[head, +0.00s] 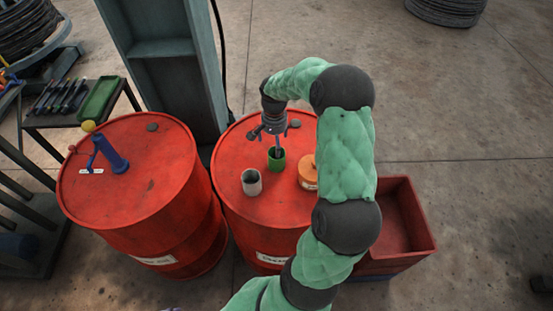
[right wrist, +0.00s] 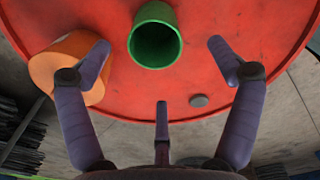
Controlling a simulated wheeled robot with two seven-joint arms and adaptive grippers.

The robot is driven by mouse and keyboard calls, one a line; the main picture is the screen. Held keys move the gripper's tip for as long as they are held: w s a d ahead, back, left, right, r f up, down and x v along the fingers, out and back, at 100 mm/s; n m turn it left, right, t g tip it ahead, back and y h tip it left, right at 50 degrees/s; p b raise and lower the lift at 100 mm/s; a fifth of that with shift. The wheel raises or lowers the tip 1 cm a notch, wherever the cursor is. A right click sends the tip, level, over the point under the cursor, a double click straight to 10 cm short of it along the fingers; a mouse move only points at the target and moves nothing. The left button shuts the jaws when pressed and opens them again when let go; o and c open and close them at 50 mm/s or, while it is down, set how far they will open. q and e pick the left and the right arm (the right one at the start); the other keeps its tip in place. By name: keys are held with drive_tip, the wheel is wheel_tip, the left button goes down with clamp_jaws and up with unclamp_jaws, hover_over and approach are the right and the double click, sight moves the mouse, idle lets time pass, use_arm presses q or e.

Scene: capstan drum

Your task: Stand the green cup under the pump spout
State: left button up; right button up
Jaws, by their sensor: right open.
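The green cup (head: 277,160) stands upright on the right red drum (head: 233,205). In the right wrist view the green cup (right wrist: 157,42) shows its open mouth, beyond and between my spread fingers. My right gripper (head: 274,141) is open and empty, close above the cup; I see no finger closed on it. Its fingers also show in the right wrist view (right wrist: 161,62). The blue pump (head: 112,155) stands on the left red drum (head: 150,215), with a white card (head: 91,171) beside its foot.
A grey cup (head: 251,182) stands left of the green cup, and an orange container (head: 308,173) stands right of it, partly behind my arm. A red bin (head: 408,222) is right of the drums. A grey-green post (head: 175,70) rises behind them.

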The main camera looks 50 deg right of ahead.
wheel_tip(320, 180, down, 4)
drive_tip(key=shift+f, duration=0.2)
drive_tip(key=shift+s+d+f+b, duration=0.1)
drive_tip(key=shift+s+f+b, duration=0.15)
drive_tip(key=shift+f, duration=1.1)
drive_tip(key=shift+s+f+b, duration=0.1)
drive_tip(key=shift+f+b, duration=0.2)
drive_tip(key=shift+f, duration=1.05)
drive_tip(key=c, duration=1.3)
drive_tip(key=shift+r, duration=0.15)
drive_tip(key=shift+r, duration=0.6)
drive_tip(key=shift+s+a+r+p, duration=0.3)
drive_tip(key=shift+s+a+r, duration=1.1)
drive_tip(key=shift+a+r, duration=0.55)
drive_tip(key=shift+s+a+r+p, duration=0.25)
drive_tip(key=shift+s+a+r, duration=1.15)
drive_tip(key=shift+a+r, duration=0.45)
drive_tip(key=shift+s+a+r+p, duration=0.3)
drive_tip(key=shift+s+a+r, duration=1.1)
drive_tip(key=shift+a+r, duration=0.55)
